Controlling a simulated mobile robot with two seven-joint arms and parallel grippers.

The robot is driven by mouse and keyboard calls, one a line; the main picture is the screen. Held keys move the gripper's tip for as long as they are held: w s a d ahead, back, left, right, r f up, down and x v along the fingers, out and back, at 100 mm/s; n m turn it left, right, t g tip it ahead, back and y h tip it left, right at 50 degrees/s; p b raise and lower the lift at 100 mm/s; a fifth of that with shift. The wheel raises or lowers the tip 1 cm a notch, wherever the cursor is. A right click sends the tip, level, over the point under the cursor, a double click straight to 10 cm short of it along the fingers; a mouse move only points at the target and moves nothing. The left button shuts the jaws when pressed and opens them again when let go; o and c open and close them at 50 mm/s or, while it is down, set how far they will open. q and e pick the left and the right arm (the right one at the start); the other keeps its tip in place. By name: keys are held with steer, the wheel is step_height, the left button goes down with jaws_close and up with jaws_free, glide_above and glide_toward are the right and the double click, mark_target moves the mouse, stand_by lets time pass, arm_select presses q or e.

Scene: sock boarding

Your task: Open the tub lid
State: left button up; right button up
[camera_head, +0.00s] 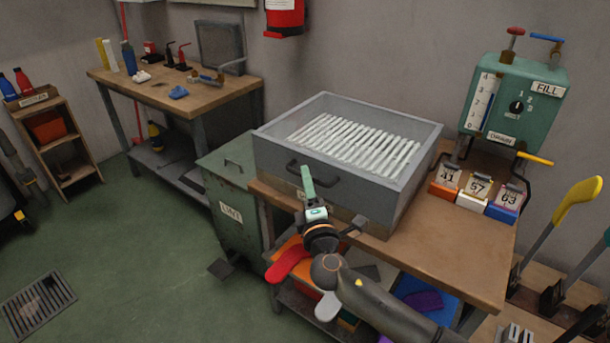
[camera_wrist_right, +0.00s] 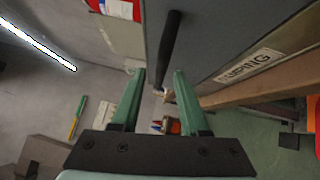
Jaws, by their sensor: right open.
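The tub is a grey box (camera_head: 320,192) on the wooden bench, with a row of white bars showing inside its top. I cannot tell from the head view whether a clear lid covers them. A black bar handle (camera_head: 290,170) is on its front face; it also shows in the right wrist view (camera_wrist_right: 170,45). My right gripper (camera_head: 307,182) is open and empty at the handle. In the wrist view its green fingertips (camera_wrist_right: 159,76) stand either side of the handle's lower end; contact cannot be told. My left gripper is not in view.
A green LINT bin (camera_head: 228,190) stands left of the bench. Numbered blocks (camera_head: 475,190) and a green FILL box (camera_head: 515,95) are on the right. Colored foot shapes (camera_head: 288,262) lie below, near my right arm. A second bench (camera_head: 180,95) is at the back left.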

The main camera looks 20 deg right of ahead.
steer(key=shift+w+d+r, duration=0.1)
steer(key=shift+w+r, duration=0.05)
steer(key=shift+w, duration=1.05)
steer(key=shift+c, duration=0.2)
jaws_close()
stand_by(0.4)
